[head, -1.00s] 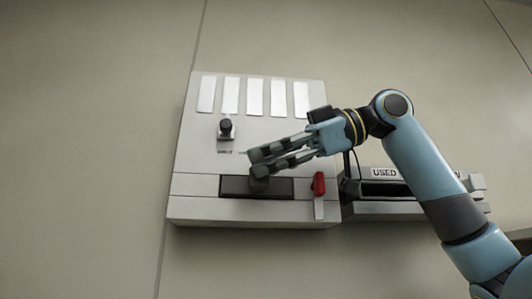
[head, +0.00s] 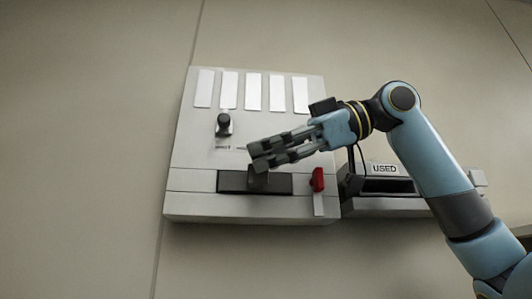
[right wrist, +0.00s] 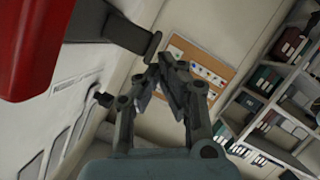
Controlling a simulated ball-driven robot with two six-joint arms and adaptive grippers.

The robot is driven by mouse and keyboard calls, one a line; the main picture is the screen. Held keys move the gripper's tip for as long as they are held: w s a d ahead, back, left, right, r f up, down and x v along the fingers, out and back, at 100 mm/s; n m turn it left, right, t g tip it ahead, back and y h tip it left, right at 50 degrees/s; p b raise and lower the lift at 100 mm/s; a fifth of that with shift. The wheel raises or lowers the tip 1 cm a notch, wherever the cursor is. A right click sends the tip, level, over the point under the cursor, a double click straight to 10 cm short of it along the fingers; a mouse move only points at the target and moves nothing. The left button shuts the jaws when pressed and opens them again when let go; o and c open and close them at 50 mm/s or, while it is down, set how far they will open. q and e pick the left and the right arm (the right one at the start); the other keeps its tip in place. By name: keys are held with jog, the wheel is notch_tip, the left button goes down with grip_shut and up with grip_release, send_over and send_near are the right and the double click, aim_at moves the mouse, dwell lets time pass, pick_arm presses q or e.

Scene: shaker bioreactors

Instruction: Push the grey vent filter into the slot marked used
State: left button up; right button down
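A dark grey block, which looks like the vent filter (head: 258,181), stands out of the dark recess (head: 232,182) low on the pale panel. In the right wrist view, its grey end (right wrist: 151,46) shows just beyond my fingertips. My right gripper (head: 256,157) is just above the block in the head view. Its fingers lie close together with nothing visible between them. I cannot tell whether they touch the block. The slot with the USED label (head: 384,169) is in a grey holder to the right, partly hidden by my right arm. My left gripper is not in view.
A red lever (head: 318,180) stands between the recess and the holder, and fills the upper left of the right wrist view. A black knob (head: 224,122) is on the panel above the recess, under several white strips. The wall left of the panel is clear.

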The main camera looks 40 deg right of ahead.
jog(key=shift+s, duration=0.1)
jog(key=shift+s+a, duration=0.4)
jog(key=shift+s, duration=0.1)
jog(key=shift+s+a, duration=0.1)
jog(key=shift+s, duration=0.1)
jog(key=shift+s+a, duration=0.3)
jog(key=shift+s, duration=0.15)
jog(key=shift+s+a, duration=0.1)
jog(key=shift+s, duration=0.1)
jog(key=shift+s+a, duration=0.25)
jog(key=shift+s, duration=0.2)
jog(key=c, duration=2)
grip_release()
jog(key=o, duration=0.4)
jog(key=shift+o, duration=0.2)
